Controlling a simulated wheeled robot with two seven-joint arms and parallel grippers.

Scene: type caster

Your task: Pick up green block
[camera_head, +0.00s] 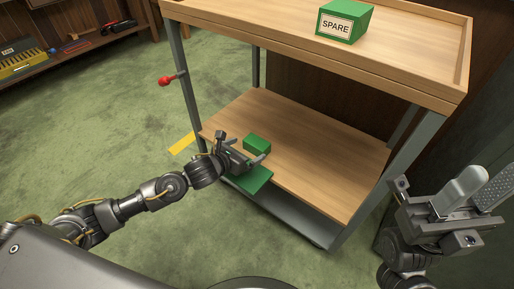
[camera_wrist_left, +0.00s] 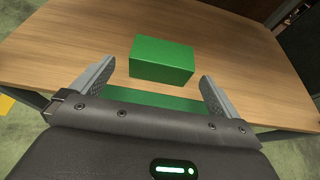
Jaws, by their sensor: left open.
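A plain green block (camera_head: 257,143) lies on the lower wooden shelf of the cart, near its left front edge. My left gripper (camera_head: 244,150) is open and empty just in front of it. In the left wrist view the block (camera_wrist_left: 162,59) sits ahead, between the lines of the two spread fingers (camera_wrist_left: 158,76), with room on both sides. A flat green patch (camera_head: 250,180) lies at the shelf's front edge, partly hidden under the gripper. My right gripper (camera_head: 488,178) is at the far right, away from the block, with its fingers apart and nothing seen between them.
A green box marked SPARE (camera_head: 343,22) stands on the cart's top shelf (camera_head: 420,68). The lower shelf (camera_head: 315,150) is clear right of the block. A bench (camera_head: 75,52) with items is far left.

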